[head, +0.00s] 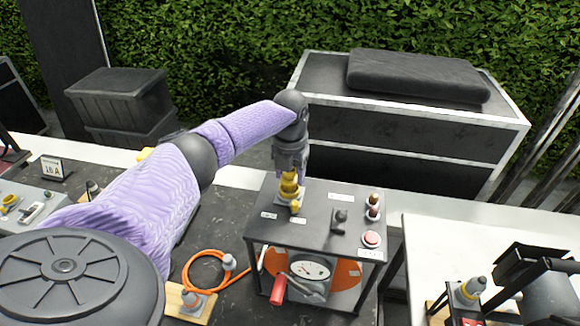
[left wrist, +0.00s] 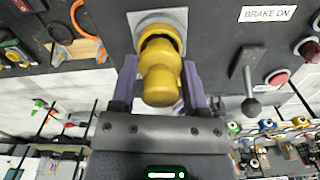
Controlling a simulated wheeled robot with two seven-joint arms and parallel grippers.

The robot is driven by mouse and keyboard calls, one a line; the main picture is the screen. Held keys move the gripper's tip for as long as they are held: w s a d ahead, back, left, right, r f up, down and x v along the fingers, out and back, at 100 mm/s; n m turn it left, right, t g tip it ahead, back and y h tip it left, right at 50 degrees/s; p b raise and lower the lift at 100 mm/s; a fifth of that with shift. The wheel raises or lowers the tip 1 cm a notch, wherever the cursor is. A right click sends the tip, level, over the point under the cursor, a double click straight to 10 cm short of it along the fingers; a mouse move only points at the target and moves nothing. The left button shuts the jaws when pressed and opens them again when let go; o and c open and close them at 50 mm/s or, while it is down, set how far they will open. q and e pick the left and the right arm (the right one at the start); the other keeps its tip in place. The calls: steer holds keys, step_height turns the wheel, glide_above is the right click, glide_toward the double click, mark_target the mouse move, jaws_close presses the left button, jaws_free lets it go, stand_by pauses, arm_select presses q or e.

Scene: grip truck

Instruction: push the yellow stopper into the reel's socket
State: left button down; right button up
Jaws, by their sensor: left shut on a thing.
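The yellow stopper (head: 289,184) is between the purple fingers of my left gripper (head: 290,173), which is shut on it. In the left wrist view the stopper (left wrist: 161,82) has rounded steps, with a finger of the left gripper (left wrist: 158,92) on each side. The reel (head: 318,215) is a dark box with a socket (head: 296,204) on its top. In the left wrist view the socket (left wrist: 159,18) has a grey square plate and a yellow collar. The stopper's end is at the collar's dark opening; how deep it sits I cannot tell. My right gripper is not in view.
A red crank handle (head: 278,289) sticks out in front. An orange cable (head: 200,256) lies to the left.

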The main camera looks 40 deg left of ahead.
arm_select(q)
steer(key=shift+f+b, duration=0.65)
steer(key=shift+f, duration=0.3)
jaws_free()
steer(key=shift+r, duration=0.2)
step_height(320, 180, up, 5)
steer(key=p, duration=0.4)
steer(key=shift+p, duration=0.4)
steer(key=shift+f, duration=0.1)
steer(key=shift+f, duration=0.1)
